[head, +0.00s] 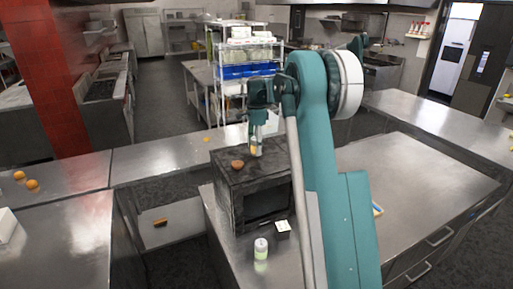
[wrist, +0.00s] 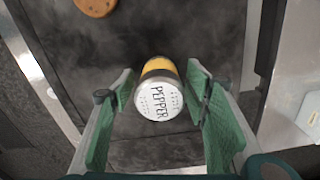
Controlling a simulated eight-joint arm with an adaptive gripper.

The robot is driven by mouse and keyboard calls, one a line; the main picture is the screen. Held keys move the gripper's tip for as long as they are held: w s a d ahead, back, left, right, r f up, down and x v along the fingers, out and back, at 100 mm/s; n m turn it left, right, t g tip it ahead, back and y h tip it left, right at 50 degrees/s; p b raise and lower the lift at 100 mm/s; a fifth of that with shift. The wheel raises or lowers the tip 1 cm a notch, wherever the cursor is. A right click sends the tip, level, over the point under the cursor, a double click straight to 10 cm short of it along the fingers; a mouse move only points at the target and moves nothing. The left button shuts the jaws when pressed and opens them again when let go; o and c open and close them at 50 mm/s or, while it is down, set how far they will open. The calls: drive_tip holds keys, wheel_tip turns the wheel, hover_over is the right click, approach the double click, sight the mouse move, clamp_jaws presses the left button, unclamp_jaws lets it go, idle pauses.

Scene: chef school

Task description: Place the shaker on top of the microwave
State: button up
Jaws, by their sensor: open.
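The pepper shaker (wrist: 159,94) has a white cap lettered PEPPER and a yellow band. In the wrist view it is between my open gripper's (wrist: 160,88) green fingers, with small gaps at its sides. The black microwave (head: 224,196) stands on the metal counter. In the head view my gripper (head: 256,148) points down over the microwave's top, with the shaker's yellow part (head: 253,150) showing between the fingers. The shaker appears upright on the dark microwave top (wrist: 205,30); its base contact is hidden.
A round brown item (head: 237,165) lies on the microwave top, left of the shaker; it also shows in the wrist view (wrist: 97,6). A green-and-white container (head: 261,248) and a small box (head: 282,227) stand on the counter in front. The right counter (head: 430,165) is mostly clear.

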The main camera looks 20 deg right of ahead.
wheel_tip(320, 180, up, 12)
drive_tip(key=shift+b, duration=0.45)
idle(0.6)
idle(0.3)
drive_tip(key=shift+s+a+r, duration=0.3)
drive_tip(key=shift+s+a, duration=0.05)
drive_tip(key=s+a+r+n+t, duration=0.1)
drive_tip(key=s+a+r+n, duration=0.15)
drive_tip(key=s+a, duration=0.45)
drive_tip(key=s+a+r+n+t, duration=0.15)
drive_tip(key=s+a+n, duration=0.25)
drive_tip(key=s, duration=0.7)
drive_tip(key=s+a+r+n+t, duration=0.1)
drive_tip(key=s+a+r+n, duration=0.3)
drive_tip(key=s, duration=0.5)
drive_tip(key=s+a+f+n+t, duration=0.1)
drive_tip(key=s+a+f+n, duration=0.2)
drive_tip(key=s+f, duration=0.2)
drive_tip(key=s+a+f+n+t, duration=0.1)
drive_tip(key=s+a+f+n, duration=0.2)
drive_tip(key=s, duration=0.9)
drive_tip(key=s+a+f+n+t, duration=0.1)
drive_tip(key=s+a+f+n, duration=0.2)
drive_tip(key=s+f, duration=0.5)
drive_tip(key=shift+s+a+n+t, duration=0.3)
drive_tip(key=shift+s+n+t, duration=0.05)
drive_tip(key=shift+s, duration=0.35)
